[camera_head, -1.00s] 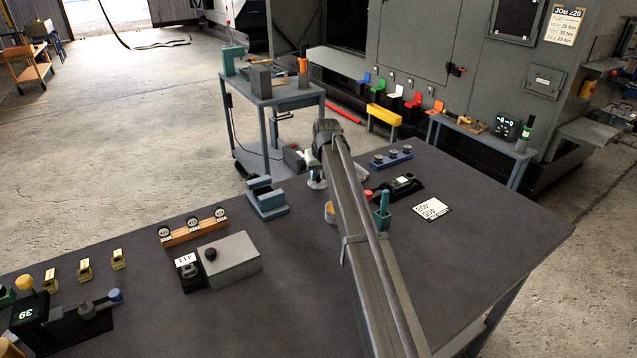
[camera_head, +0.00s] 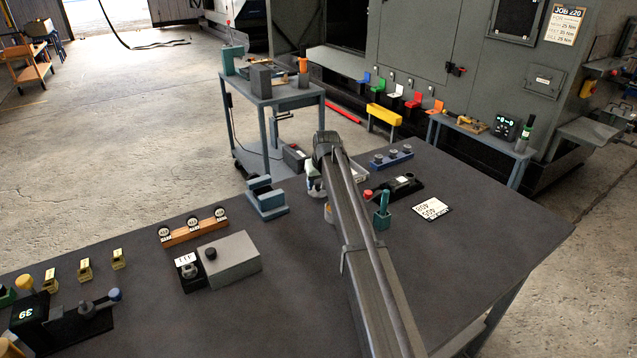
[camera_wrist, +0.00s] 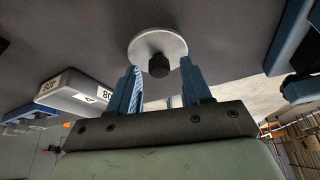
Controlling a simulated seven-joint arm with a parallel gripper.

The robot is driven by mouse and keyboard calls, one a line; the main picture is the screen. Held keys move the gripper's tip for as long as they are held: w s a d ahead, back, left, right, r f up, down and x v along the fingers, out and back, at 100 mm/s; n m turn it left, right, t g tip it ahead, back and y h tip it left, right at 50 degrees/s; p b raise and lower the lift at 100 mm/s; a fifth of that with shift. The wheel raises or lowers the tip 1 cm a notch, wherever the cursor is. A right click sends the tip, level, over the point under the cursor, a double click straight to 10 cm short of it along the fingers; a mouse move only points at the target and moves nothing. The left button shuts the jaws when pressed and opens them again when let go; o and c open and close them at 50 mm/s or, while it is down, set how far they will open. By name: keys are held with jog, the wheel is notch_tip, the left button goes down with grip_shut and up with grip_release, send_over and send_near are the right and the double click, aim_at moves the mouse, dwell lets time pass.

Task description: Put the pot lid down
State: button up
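In the wrist view, a pale round lid (camera_wrist: 150,42) with a black knob (camera_wrist: 158,66) appears to lie flat on the dark grey bench top. My gripper (camera_wrist: 160,82) has its two blue fingers spread, one on each side of the knob, with a visible gap to it on both sides. The fingers hold nothing. In the head view, my gripper (camera_head: 314,182) is low over the bench at its far side, partly hidden by my arm. I cannot make out the lid there. No pot can be identified.
A blue vise-like block (camera_head: 266,198) stands left of my gripper. A labelled box (camera_wrist: 75,92) lies near the lid. The bench's near right is clear.

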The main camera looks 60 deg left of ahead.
jog(key=shift+r, duration=0.1)
jog(key=v, duration=1.2)
jog(key=shift+w, duration=0.1)
dwell(0.4)
